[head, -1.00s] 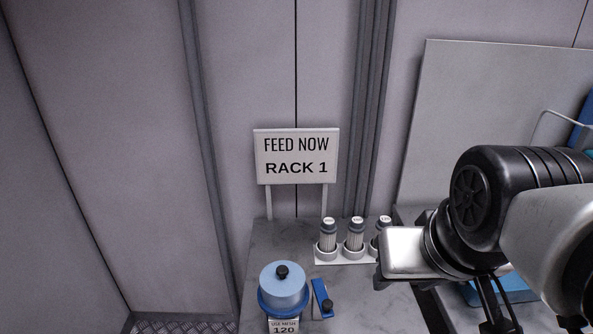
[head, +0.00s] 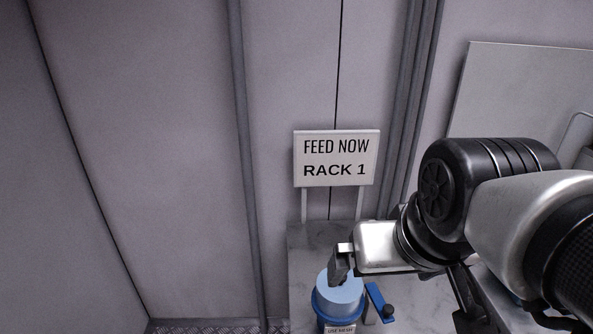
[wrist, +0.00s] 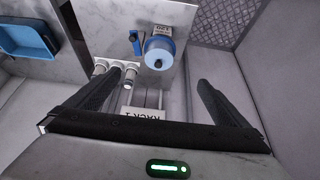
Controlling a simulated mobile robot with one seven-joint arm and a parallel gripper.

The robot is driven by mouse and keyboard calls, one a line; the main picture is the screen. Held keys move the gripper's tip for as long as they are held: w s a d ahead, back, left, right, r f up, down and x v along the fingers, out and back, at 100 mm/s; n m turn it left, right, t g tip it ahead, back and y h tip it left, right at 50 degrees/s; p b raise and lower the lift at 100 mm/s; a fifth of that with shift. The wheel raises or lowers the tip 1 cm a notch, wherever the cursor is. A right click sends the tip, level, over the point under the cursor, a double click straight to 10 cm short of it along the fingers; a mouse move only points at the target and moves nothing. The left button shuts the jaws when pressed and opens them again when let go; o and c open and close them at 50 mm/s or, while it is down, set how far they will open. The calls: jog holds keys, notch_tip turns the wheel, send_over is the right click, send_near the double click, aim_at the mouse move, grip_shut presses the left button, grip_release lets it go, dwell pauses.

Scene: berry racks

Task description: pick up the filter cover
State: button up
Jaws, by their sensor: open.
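The filter cover (head: 343,290) is a light-blue round lid with a darker blue rim, on the housing at the worktop's front. It also shows in the wrist view (wrist: 159,48), above the picture's middle, with its black knob visible. My gripper (head: 341,264) hangs over the back of the cover in the head view and hides the knob there. In the wrist view my gripper (wrist: 167,80) is open, its two black fingers spread wide. The cover appears between and beyond the fingertips, with nothing held.
A blue tool with a black knob (head: 376,298) lies right of the cover. Several capped filter cartridges (wrist: 115,70) stand near the left finger in the wrist view. A "FEED NOW RACK 1" sign (head: 336,159) stands behind. A blue tray (wrist: 25,38) is at upper left.

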jog(key=w+f+g+b, duration=0.2)
jog(key=w+f+b, duration=0.1)
jog(key=w, duration=0.5)
jog(key=g+b, duration=0.2)
jog(key=b, duration=0.2)
send_near(340, 284)
jog(key=f, duration=0.2)
jog(key=w+f+b, duration=0.1)
jog(key=f, duration=0.2)
jog(key=shift+w+d+f, duration=0.2)
jog(key=shift+w+f, duration=0.2)
jog(key=shift+w+a+f+b, duration=0.1)
jog(key=shift+f+b, duration=0.2)
jog(key=shift+f, duration=1.05)
jog(key=shift+w+a+f+b, duration=0.1)
jog(key=shift+f+b, duration=0.15)
jog(key=shift+f, duration=1.1)
jog(key=shift+c, duration=0.3)
jog(key=c, duration=0.8)
jog(key=shift+d+r, duration=0.1)
jog(key=shift+r, duration=0.05)
